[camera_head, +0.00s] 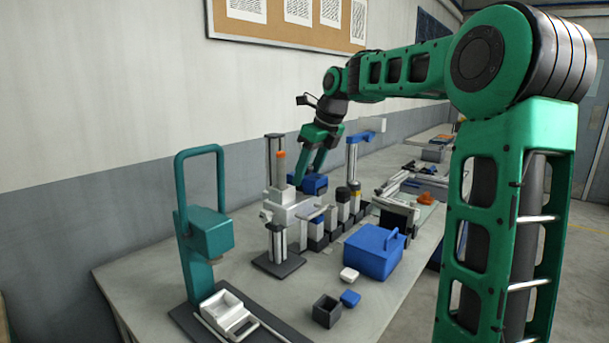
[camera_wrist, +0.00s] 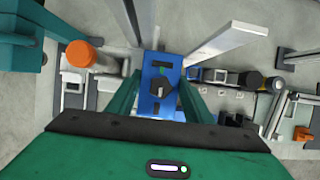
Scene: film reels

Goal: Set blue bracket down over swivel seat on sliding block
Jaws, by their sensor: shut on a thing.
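My gripper (camera_head: 311,170) is shut on the blue bracket (camera_head: 316,184), holding it above the bench. In the wrist view the bracket (camera_wrist: 160,72) sits between the two green fingers of my gripper (camera_wrist: 158,98), with a slot and a dark hexagonal part visible on it. A white block (camera_head: 289,208), seemingly the sliding block, is on an upright metal stand just left of and below the bracket in the head view. An orange-topped post (camera_head: 281,166) rises from it and also shows in the wrist view (camera_wrist: 79,54). I cannot make out the swivel seat or any contact with the bracket.
A teal press (camera_head: 208,235) stands at left, with a white tray (camera_head: 229,312) at its base. A blue box (camera_head: 374,252) is at right. Several dark-and-white posts (camera_head: 343,208) and a taller blue-topped column (camera_head: 353,165) stand close to my gripper.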

